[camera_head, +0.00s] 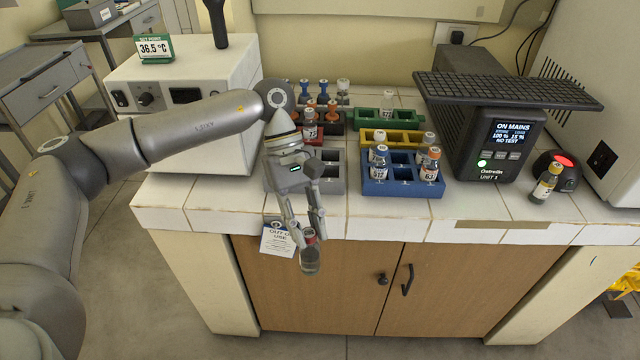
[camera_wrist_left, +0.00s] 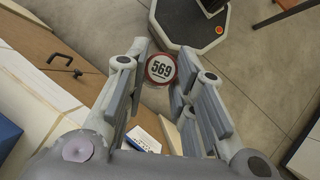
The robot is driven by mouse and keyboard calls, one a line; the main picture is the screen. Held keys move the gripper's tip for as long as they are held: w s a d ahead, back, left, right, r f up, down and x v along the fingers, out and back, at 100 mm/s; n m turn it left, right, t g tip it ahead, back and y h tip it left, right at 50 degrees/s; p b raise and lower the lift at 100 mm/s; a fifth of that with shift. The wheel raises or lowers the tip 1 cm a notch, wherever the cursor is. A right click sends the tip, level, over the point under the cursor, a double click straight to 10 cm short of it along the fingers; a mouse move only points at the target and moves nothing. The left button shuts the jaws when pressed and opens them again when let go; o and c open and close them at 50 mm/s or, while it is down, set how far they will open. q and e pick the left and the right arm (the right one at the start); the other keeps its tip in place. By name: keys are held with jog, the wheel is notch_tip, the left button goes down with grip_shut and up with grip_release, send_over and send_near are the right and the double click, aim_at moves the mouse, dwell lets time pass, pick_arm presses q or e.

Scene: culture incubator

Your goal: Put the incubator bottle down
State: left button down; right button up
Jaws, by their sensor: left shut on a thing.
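The incubator bottle (camera_head: 310,258) is a clear bottle with a red cap, held upright or nearly so in front of the counter's front edge. Its round cap top (camera_wrist_left: 161,69) reads 569 in the left wrist view. My left gripper (camera_head: 306,236) is shut on it near the cap, and its fingers (camera_wrist_left: 160,75) stand on both sides of the cap in the left wrist view. The bottle hangs over the floor side, in front of the wooden cabinet doors. My right gripper is not in view.
The tiled counter (camera_head: 480,207) holds a grey rack (camera_head: 333,181) behind the gripper and a blue rack (camera_head: 405,187) with several bottles. A black-topped Ostrelin unit (camera_head: 500,145) and a red-lit device (camera_head: 565,168) stand right. An out-of-use card (camera_head: 278,240) hangs at the front edge.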

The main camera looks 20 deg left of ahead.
pick_arm(q)
jog(key=w+d+r+n+t+y+b, duration=0.3)
jog(key=w+r+n+t, duration=0.35)
jog(key=n, duration=0.75)
jog(key=w+d+r+n+t+y+b, duration=0.15)
jog(key=w+d+r+n+t, duration=0.45)
jog(key=n, duration=0.8)
jog(key=w+a+f+g, duration=0.1)
jog(key=w+a+f, duration=0.9)
jog(key=a+f, duration=0.2)
jog(key=shift+w+a+f+y, duration=0.15)
jog(key=shift+w+a+y, duration=0.1)
jog(key=shift+y, duration=0.1)
jog(key=c, duration=1.2)
grip_release()
jog(key=shift+c, duration=0.2)
